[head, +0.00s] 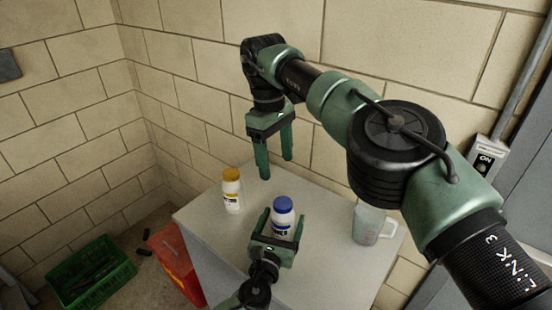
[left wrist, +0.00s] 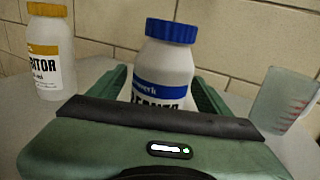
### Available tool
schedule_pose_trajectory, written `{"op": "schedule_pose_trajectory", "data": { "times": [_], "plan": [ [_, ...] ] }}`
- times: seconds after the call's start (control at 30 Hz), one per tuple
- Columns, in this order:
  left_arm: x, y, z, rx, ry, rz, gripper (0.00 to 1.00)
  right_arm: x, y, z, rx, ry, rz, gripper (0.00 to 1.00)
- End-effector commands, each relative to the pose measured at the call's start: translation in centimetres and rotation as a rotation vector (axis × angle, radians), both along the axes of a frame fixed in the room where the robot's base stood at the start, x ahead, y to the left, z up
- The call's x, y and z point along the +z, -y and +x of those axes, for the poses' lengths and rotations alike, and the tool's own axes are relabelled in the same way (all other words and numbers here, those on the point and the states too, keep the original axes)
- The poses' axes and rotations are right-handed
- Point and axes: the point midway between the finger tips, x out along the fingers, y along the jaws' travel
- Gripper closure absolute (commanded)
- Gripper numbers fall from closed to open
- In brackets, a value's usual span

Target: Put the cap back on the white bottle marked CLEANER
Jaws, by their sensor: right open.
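The white bottle (head: 281,226) with a blue label band stands upright on the grey table; its label is partly hidden, and the end of the word fits CLEANER. It also shows in the left wrist view (left wrist: 160,72). The blue cap (head: 283,203) sits level on its top, also in the left wrist view (left wrist: 171,31); I cannot tell how tight it is. My left gripper (head: 284,214) has its fingers against both sides of this bottle, low on its body. My right gripper (head: 277,168) is open and empty, pointing down, above and behind the bottle.
A white bottle with a yellow cap (head: 232,192), label ending in BITOR, stands to the left. A clear measuring jug (head: 369,225) stands to the right. The block wall is close behind the table. A green crate (head: 92,275) and a red container (head: 178,262) are at the lower left.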

Motion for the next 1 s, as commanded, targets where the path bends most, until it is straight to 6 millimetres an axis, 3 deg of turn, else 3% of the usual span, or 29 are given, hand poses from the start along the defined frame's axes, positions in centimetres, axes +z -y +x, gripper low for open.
{"op": "schedule_pose_trajectory", "data": {
  "times": [0.27, 0.7, 1.0],
  "plan": [
    [-0.1, -0.2, -0.5, 0.0, 0.0, 0.0, 0.21, -0.1, 0.0, 0.0, 0.0, 0.0, 0.0, 0.32],
    [-0.2, -1.8, -6.8, 0.0, -0.001, 0.0, 0.21, -0.8, 0.0, 0.0, 0.0, 0.0, 0.0, 0.32],
    [0.0, -2.0, -7.5, 0.0, 0.0, 0.0, 0.21, -0.8, 0.0, 0.0, 0.0, 0.0, 0.0, 0.32]
  ]
}}
